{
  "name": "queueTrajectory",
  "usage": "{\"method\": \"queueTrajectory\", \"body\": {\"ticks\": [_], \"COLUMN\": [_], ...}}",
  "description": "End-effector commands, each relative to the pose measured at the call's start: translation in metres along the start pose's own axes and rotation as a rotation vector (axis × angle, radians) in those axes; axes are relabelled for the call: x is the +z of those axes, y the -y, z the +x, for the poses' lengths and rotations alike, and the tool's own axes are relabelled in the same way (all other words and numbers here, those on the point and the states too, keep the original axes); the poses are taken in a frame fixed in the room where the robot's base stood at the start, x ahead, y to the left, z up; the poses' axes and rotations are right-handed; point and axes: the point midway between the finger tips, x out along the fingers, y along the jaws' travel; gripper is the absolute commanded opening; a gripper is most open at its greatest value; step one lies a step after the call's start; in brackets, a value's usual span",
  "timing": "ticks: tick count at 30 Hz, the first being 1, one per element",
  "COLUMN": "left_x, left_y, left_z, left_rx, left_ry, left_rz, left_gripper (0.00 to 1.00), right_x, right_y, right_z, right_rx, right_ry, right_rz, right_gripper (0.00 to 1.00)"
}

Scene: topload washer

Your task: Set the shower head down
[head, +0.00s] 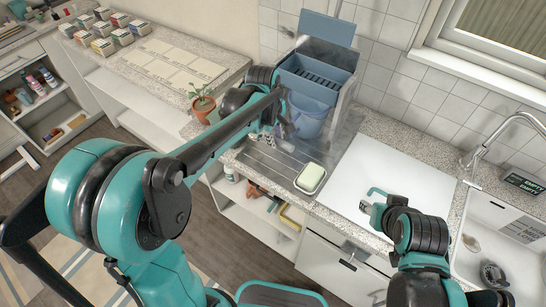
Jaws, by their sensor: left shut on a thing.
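My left gripper (281,127) is at the end of the arm that reaches over the grey ridged drainboard, in front of the blue bucket. It is shut on a small grey piece (266,142) that appears to be the shower head; its outline is small and partly hidden by the gripper. I cannot tell whether it touches the drainboard (262,164). My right gripper (371,205) is over the front part of the white counter panel, its fingers apart and empty.
The white panel (385,165) is mostly clear. A sink (500,240) with a faucet is at right.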

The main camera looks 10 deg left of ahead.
Motion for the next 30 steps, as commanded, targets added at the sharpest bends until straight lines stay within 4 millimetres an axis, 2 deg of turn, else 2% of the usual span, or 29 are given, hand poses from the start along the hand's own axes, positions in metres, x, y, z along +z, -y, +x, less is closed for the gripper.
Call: {"method": "queueTrajectory", "body": {"ticks": [2,9,17,22,30], "left_x": [0.002,0.002,0.002,0.002,0.002], "left_y": [-0.004,0.003,0.008,0.013,0.014], "left_z": [0.0,0.043,0.067,0.091,0.094], "left_rx": [0.0,0.0,-0.001,-0.001,-0.001], "left_ry": [-0.009,-0.013,-0.013,-0.013,-0.013], "left_rz": [-0.042,-0.069,-0.067,-0.067,-0.067], "left_gripper": [0.0,0.0,0.0,0.0,0.0], "right_x": [0.0,0.01,0.014,0.02,0.02], "right_y": [0.0,0.0,0.0,0.0,0.0], "right_z": [0.0,0.014,0.02,0.028,0.028], "right_rx": [0.0,0.0,0.0,0.0,0.0], "right_ry": [0.0,0.0,0.0,0.0,0.0], "right_rz": [0.0,0.0,0.0,0.0,0.0], "right_gripper": [0.4,0.4,0.4,0.4,0.4]}}
